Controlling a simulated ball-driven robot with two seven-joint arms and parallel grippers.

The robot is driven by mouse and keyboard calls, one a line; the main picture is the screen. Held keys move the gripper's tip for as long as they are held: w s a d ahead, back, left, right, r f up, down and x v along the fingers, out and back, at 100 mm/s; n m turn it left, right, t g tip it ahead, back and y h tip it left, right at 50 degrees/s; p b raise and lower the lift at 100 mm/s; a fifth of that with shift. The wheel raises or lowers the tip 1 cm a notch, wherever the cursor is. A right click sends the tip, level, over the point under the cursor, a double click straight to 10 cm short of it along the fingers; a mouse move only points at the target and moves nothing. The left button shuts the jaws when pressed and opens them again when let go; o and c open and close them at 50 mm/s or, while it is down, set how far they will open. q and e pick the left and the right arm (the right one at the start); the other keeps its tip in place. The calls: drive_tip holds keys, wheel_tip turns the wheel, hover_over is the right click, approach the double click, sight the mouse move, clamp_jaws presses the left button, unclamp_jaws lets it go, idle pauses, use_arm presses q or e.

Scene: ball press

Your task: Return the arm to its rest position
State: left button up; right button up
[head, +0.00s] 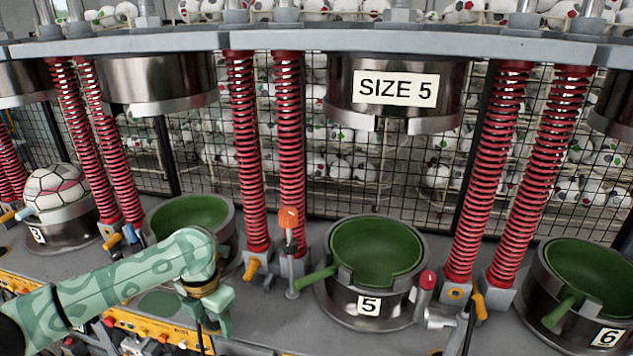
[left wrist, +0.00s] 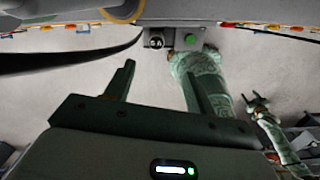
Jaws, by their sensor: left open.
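My left arm, pale green, reaches in from the left in the head view. Its gripper (head: 207,328) points down over the front of the press bench, left of the number 5 cup (head: 375,255). In the left wrist view the two dark fingers (left wrist: 160,82) stand wide apart with nothing between them. In that view a smaller pale green arm at the right, apparently my right one, ends in a gripper (left wrist: 257,98) with two prongs spread apart and nothing seen between them.
The green-lined cup 5 and the number 6 cup (head: 590,285) are empty. A ball (head: 55,190) sits in the number 3 cup (head: 62,235). Red springs (head: 505,170) rise between stations. Yellow button panels (head: 160,332) line the front edge.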

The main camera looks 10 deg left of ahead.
use_arm(q)
drive_tip(key=s+d+f+n+t+h, duration=0.1)
drive_tip(key=s+d+f+n+t, duration=0.2)
drive_tip(key=s+d+n, duration=0.35)
drive_tip(key=s+d+f+n+t+h, duration=0.1)
drive_tip(key=s+d+f+n+t, duration=0.15)
drive_tip(key=d+n, duration=0.55)
drive_tip(key=s+a+r+n+t+y, duration=0.1)
drive_tip(key=s+a+n+y, duration=0.2)
drive_tip(key=s+a+n, duration=0.45)
drive_tip(key=s+a+r+n+y, duration=0.1)
drive_tip(key=s+a+n+y, duration=0.3)
drive_tip(key=a+n, duration=0.6)
drive_tip(key=s+d+f+n+g+h+b, duration=0.1)
drive_tip(key=s+d+f+h+b, duration=0.15)
drive_tip(key=f, duration=1.35)
drive_tip(key=s+d+f+g+h+b, duration=0.1)
drive_tip(key=s+d+f+g+b, duration=0.2)
drive_tip(key=f, duration=1.2)
drive_tip(key=s+f+n+g+h+b, duration=0.1)
drive_tip(key=s+f+n+g+b, duration=0.1)
drive_tip(key=s+f, duration=1.5)
drive_tip(key=shift+s+f+n, duration=0.15)
drive_tip(key=shift+s+n, duration=0.25)
drive_tip(key=shift+s, duration=0.45)
